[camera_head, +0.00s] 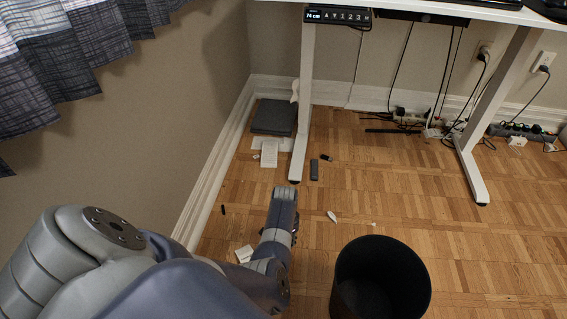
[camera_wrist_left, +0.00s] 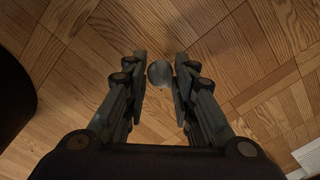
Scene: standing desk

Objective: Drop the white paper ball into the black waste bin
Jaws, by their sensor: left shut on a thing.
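The black waste bin (camera_head: 380,258) stands open and upright on the wood floor at bottom centre-right in the head view. Its dark side shows at the left edge of the left wrist view (camera_wrist_left: 14,100). My left gripper (camera_wrist_left: 160,73) points down at the floor and is shut on the white paper ball (camera_wrist_left: 159,74), which looks grey in shadow between the fingertips. In the head view my left arm reaches in from the lower left, left of the bin. It hides the fingers and the ball there. My right gripper is not in view.
White desk legs (camera_head: 302,110) stand behind, with cables and power strips (camera_head: 520,132) by the wall. Floor right of the bin is clear.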

